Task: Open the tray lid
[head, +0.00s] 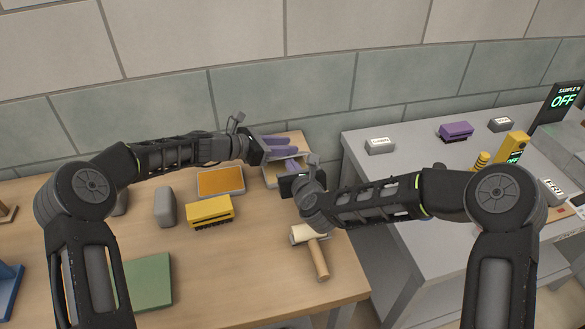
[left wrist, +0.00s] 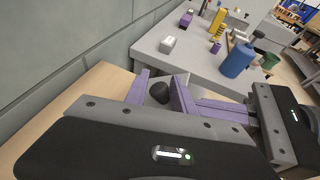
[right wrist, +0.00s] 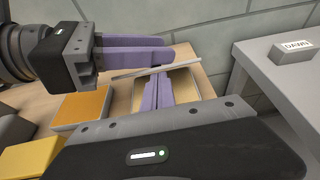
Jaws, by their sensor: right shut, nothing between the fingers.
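The tray (head: 266,176) stands at the table's back right corner. In the right wrist view it has a tan inside (right wrist: 185,90), and a thin pale panel, apparently its lid (right wrist: 140,73), shows nearly edge-on above it. My left gripper (head: 280,145) is over the tray, its purple fingers apart. In the left wrist view a dark rounded piece (left wrist: 158,92) sits between those fingers; whether they grip it is unclear. My right gripper (head: 292,165) is shut and empty, its fingertips at the tray close to the panel. Contact there cannot be told.
An orange-topped tray (head: 220,181), a yellow brush-like block (head: 210,210), a grey block (head: 165,206) and a green plate (head: 150,282) lie left of the tray. A wooden-handled tool (head: 317,257) lies in front. A grey table (head: 385,185) with several items stands at right.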

